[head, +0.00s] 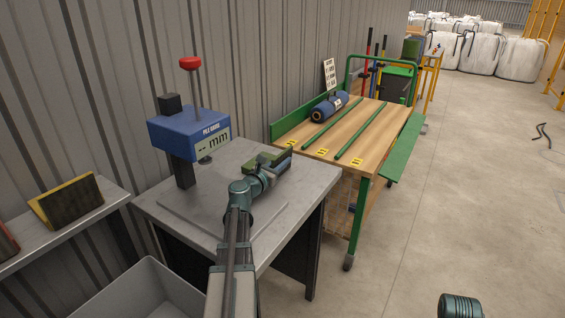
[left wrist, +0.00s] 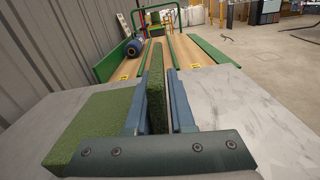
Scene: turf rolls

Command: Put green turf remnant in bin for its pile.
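The green turf remnant (head: 262,157) is at the right back of the grey gauge table (head: 170,222). My left gripper (head: 283,160) is at it, reaching in from the front. In the left wrist view an upright strip of green turf (left wrist: 155,85) stands between the two blue-grey fingers, which look closed on it. A broader green turf face (left wrist: 92,122) lies left of the left finger; I cannot tell whether both are one piece. The blue pile gauge (head: 190,133) shows dashes before "mm". A grey bin (head: 150,290) shows at the lower left. My right gripper's fingers are not in view.
A green-framed wooden bench (head: 372,122) with a blue roll (head: 329,107) stands beyond the gauge table. A shelf (head: 70,232) at left holds a yellow-edged dark piece (head: 75,205). White bags (head: 480,52) stand far back. The floor at right is mostly clear.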

